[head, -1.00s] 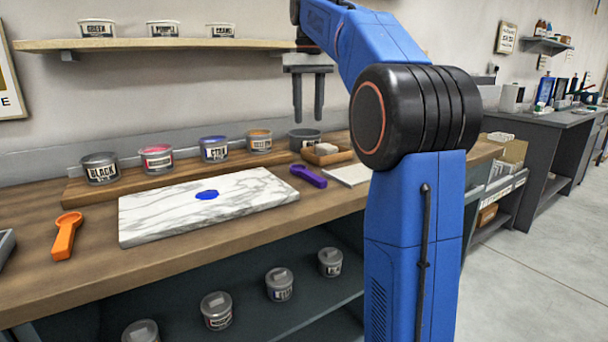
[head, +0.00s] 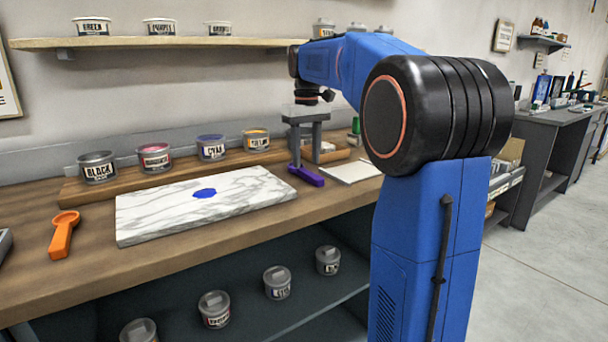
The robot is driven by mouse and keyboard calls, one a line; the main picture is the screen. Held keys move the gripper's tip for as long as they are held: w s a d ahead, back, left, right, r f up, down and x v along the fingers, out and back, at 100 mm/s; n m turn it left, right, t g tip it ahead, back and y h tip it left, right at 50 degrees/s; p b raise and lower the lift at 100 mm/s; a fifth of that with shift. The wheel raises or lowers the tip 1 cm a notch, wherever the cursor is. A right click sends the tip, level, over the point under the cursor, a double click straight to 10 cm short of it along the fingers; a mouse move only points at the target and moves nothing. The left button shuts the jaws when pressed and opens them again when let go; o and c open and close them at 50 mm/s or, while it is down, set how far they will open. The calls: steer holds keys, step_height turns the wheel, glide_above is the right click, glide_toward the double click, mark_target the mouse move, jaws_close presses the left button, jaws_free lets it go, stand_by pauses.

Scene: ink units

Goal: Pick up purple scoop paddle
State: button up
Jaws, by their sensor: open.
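The purple scoop paddle (head: 307,177) lies on the wooden bench, just right of the marble slab. My gripper (head: 306,163) is open and points down over it. The fingertips are close to the paddle's far end. I cannot tell whether they touch it or stand a little above or behind it. Nothing shows between the fingers except the background.
A marble slab (head: 205,222) with a blue ink blot lies left of the paddle, and a pale pad (head: 352,172) lies to its right. Several ink cans, including the yellow one (head: 256,140), stand on a riser behind. An orange scoop (head: 63,235) lies far left.

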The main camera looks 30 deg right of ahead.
mark_target(307, 171)
steer(key=shift+s+f, duration=0.1)
steer(key=shift+f, duration=1.55)
jaws_close()
step_height(307, 171, up, 10)
